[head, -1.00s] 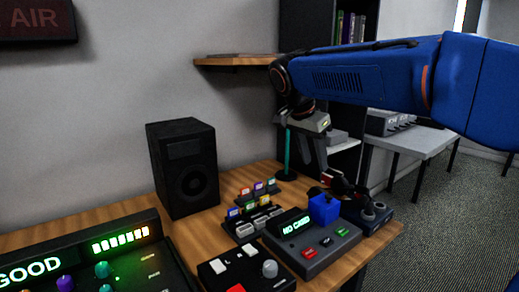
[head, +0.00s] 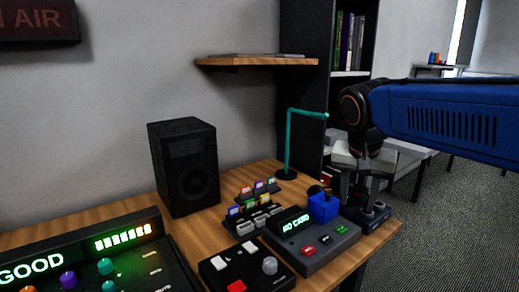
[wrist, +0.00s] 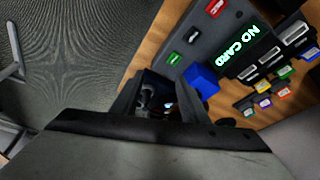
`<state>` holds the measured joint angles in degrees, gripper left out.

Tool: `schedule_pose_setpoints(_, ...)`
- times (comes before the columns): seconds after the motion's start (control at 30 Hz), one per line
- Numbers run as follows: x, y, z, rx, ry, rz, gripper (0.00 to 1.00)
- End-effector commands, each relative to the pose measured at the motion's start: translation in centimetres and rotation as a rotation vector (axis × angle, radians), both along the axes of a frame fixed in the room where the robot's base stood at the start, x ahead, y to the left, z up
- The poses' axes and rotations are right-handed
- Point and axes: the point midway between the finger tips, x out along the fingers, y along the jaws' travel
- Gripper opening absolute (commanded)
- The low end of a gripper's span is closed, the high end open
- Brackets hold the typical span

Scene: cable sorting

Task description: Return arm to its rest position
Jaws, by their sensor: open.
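My blue arm (head: 450,120) reaches in from the right in the head view. My gripper (head: 358,198) hangs pointing down over the right end of the wooden desk (head: 222,220), above a small dark device with knobs (head: 375,213). The jaws are open, and I see nothing held between them. In the wrist view the open fingers (wrist: 160,98) frame part of that device, beside a blue block (wrist: 201,80). The gripper body hides some of the desk edge.
A grey box reading "NO CARD" (head: 318,243) carries the blue block. Several coloured cards in holders (head: 256,215), a teal bent stand (head: 288,145) and a black speaker (head: 185,170) stand on the desk. A wooden shelf (head: 255,62) and dark bookcase are behind. Open floor lies right.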

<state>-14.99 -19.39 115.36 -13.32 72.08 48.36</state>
Motion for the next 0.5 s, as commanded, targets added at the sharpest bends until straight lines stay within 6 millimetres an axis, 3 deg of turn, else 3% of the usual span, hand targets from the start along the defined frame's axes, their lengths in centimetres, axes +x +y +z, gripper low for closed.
schedule_pose_setpoints(0.2,-6.1,-2.6,-3.8,0.014,-0.012,0.167,0.40)
schedule_pose_setpoints(0.5,-13.4,-4.5,-10.1,0.004,-0.060,0.393,0.40)
